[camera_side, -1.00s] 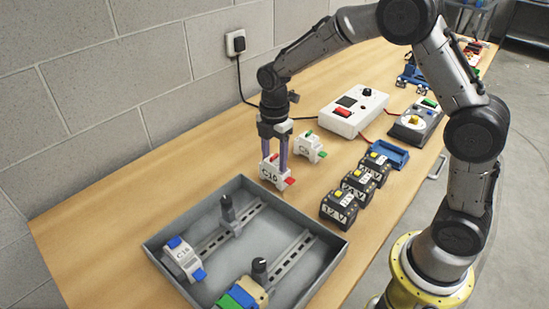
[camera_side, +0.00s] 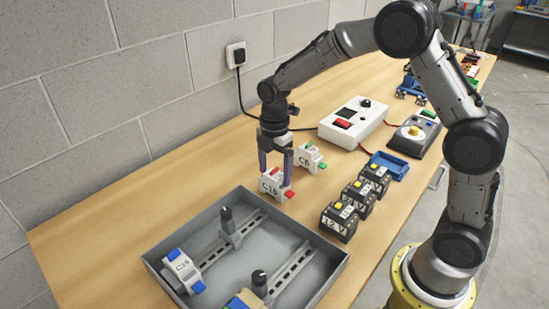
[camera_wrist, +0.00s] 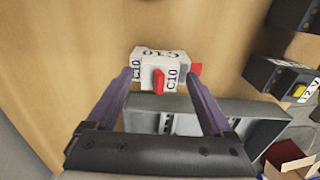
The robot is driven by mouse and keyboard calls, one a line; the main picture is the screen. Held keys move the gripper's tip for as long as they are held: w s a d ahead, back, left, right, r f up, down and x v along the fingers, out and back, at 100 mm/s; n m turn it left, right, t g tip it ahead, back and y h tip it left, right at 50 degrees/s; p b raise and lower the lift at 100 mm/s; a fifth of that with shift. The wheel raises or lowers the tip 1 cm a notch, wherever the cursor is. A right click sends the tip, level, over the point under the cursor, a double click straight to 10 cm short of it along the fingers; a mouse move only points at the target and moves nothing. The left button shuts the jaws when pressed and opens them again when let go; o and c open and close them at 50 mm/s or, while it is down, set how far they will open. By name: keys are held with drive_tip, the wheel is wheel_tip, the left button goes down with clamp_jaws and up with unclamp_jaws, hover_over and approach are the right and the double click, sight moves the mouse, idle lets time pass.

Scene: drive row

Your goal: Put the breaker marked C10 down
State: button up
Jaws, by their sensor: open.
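The breaker marked C10 (camera_side: 271,184) is white with a red lever and a red tab. It stands upright and appears to rest on the wooden table just beyond the grey tray's back corner. It also shows in the wrist view (camera_wrist: 148,74), with its label readable. My gripper (camera_side: 275,177) is open, with one finger on each side of the breaker. In the wrist view my gripper (camera_wrist: 161,76) shows gaps beside the breaker, and its fingertips are still around it.
The grey tray (camera_side: 195,219) holds rails, black-knobbed parts and a breaker marked C16 (camera_side: 182,268). A white breaker with a green tab (camera_side: 309,158) stands close behind C10. Black boxes (camera_side: 340,221) line the right. A white power box (camera_side: 352,123) stands behind.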

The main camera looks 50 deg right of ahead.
wheel_tip(320, 180, up, 12)
idle(0.4)
drive_tip(key=s+r+m+t, duration=0.1)
drive_tip(key=s+m+t, duration=0.1)
drive_tip(key=s+m, duration=0.7)
drive_tip(key=s+d+r+m+t, duration=0.1)
drive_tip(key=s+r+m+t, duration=0.1)
drive_tip(key=s+m, duration=0.7)
drive_tip(key=s+t, duration=0.1)
drive_tip(key=s, duration=0.7)
drive_tip(key=shift+r+t, duration=0.2)
drive_tip(key=shift+t, duration=0.1)
